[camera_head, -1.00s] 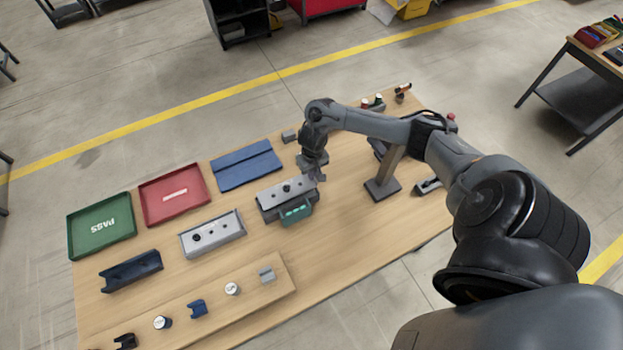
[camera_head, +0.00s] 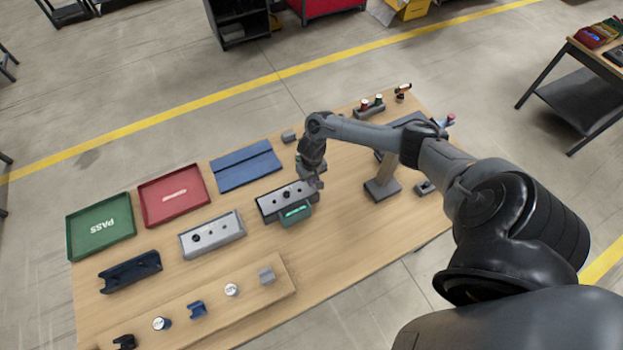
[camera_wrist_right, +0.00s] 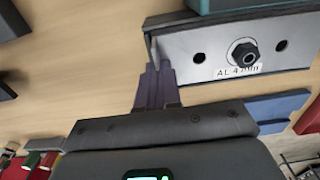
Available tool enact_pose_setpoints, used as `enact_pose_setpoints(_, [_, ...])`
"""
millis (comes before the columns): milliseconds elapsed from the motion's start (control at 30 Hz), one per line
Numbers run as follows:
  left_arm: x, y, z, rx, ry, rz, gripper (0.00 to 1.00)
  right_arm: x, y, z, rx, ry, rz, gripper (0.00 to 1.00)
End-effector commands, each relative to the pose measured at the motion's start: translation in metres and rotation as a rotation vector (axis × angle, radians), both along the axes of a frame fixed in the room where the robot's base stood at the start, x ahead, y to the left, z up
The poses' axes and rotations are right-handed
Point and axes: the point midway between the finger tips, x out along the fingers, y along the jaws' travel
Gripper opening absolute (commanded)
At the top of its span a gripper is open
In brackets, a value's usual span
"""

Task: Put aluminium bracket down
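The aluminium bracket (camera_head: 279,200) is a grey channel with holes, seated in the dark fixture with the teal front (camera_head: 296,213). In the right wrist view the bracket (camera_wrist_right: 186,50) shows an "AL 4 mm" label, two open holes and a dark threaded post standing at its middle hole. My right gripper (camera_head: 317,183) is at the bracket's right end. In the wrist view its fingers (camera_wrist_right: 157,72) are close together on the thin upright end wall of the bracket; the contact itself is partly hidden. My left gripper is not in view.
A similar grey holed piece (camera_head: 226,232) and a dark blue channel (camera_head: 130,271) lie to the left. A green PASS tray (camera_head: 75,243), a red tray (camera_head: 150,217) and a blue mat (camera_head: 245,166) line the back. A post stand (camera_head: 383,188) rises right of the fixture.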

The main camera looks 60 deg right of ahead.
Motion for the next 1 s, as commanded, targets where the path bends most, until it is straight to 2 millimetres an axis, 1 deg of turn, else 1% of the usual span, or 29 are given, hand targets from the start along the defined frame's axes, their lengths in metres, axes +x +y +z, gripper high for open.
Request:
enact_pose_setpoints(200, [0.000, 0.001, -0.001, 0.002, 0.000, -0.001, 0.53, 0.000, 0.000, -0.007, 0.000, 0.000, 0.000, 0.00])
enact_pose_setpoints(367, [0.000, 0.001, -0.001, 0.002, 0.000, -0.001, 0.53, 0.000, 0.000, -0.007, 0.000, -0.001, 0.000, 0.00])
enact_pose_setpoints(400, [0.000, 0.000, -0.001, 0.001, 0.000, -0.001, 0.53, 0.000, 0.000, -0.008, 0.000, 0.000, 0.000, 0.10])
enact_pose_setpoints(533, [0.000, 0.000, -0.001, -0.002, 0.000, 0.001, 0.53, 0.000, 0.000, -0.008, 0.000, 0.000, 0.000, 0.29])
enact_pose_setpoints(833, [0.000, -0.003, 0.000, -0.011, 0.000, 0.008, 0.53, 0.000, 0.000, -0.007, 0.000, 0.000, 0.000, 0.29])
enact_pose_setpoints(933, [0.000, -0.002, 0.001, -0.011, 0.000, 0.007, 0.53, 0.000, 0.000, -0.002, -0.001, -0.001, 0.001, 0.29])
enact_pose_setpoints(1000, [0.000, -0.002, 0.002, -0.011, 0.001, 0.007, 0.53, 0.000, 0.000, 0.005, -0.001, -0.002, 0.001, 0.29])
